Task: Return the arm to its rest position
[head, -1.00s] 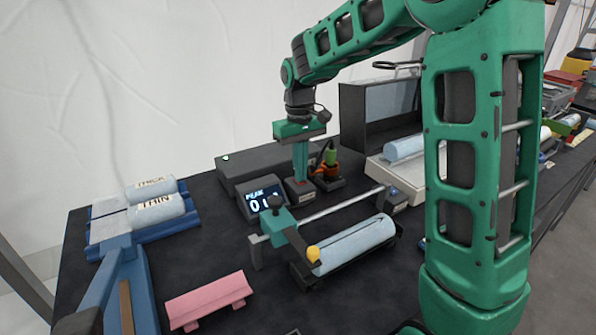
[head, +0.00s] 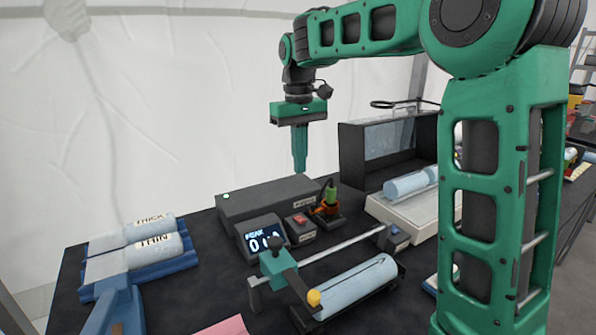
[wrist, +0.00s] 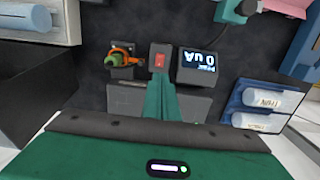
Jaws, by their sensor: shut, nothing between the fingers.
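My green arm reaches across the upper part of the head view. My gripper (head: 300,170) points straight down, its fingers shut together with nothing between them. It hangs in the air above the long grey box at the back of the bench. In the wrist view my gripper (wrist: 160,84) shows its shut fingers over the grey box (wrist: 195,104), with the red switch (wrist: 161,60) just beyond their tips. The switch also shows in the head view (head: 299,220), below the fingertips and apart from them.
A meter display (head: 265,238) stands beside the switch, and an orange clamp with a green plug (head: 327,203) on its right. A dark open-front case (head: 372,150) stands behind. Blue rolls marked THICK and THIN (head: 155,248) lie at left. A rail with a pale blue roll (head: 357,286) lies in front.

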